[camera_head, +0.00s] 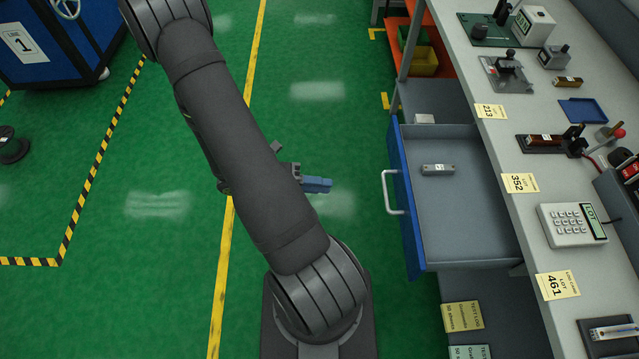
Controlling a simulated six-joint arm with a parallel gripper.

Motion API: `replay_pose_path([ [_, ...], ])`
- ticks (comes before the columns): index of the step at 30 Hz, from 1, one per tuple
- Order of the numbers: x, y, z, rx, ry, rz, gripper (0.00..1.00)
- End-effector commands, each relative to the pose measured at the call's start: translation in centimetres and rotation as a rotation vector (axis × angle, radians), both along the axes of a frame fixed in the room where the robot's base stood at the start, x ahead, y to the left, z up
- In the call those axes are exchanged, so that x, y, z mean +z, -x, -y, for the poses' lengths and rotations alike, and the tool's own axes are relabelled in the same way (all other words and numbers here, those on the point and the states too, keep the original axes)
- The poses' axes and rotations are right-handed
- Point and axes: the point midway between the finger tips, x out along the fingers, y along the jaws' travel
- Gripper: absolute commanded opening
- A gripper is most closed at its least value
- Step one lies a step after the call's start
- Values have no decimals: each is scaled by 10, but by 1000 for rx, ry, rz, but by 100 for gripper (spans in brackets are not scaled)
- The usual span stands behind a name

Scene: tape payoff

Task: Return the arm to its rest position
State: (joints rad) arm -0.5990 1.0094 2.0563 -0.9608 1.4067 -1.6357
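My arm rises from its base at the lower middle and leans up and to the left over the green floor. My gripper (316,185) shows only in part, sticking out to the right from behind a thick arm link. A blue piece is at its end; I cannot tell whether this is its fingers or something held. The gripper is over the floor, left of the open drawer (460,220) and apart from it. Most of the gripper is hidden by the arm.
The blue-fronted drawer juts out from the workbench (500,150), with a small grey block (437,169) inside. The bench holds a keypad device (571,224), several fixtures and lot cards. A blue cart (60,40) stands at upper left. The floor between is clear.

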Motion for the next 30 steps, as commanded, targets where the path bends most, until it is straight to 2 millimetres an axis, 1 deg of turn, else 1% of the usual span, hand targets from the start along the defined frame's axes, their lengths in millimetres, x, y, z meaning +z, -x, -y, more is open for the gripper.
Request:
replay_pose_path([
  [12, 0, 0, 1, 0, 0, 0, 17],
  [16, -1, 0, 7, -1, 2, 0, 17],
  [20, -4, 0, 20, -3, 2, -2, 17],
  [30, -14, 1, 68, -5, 1, -2, 17],
])
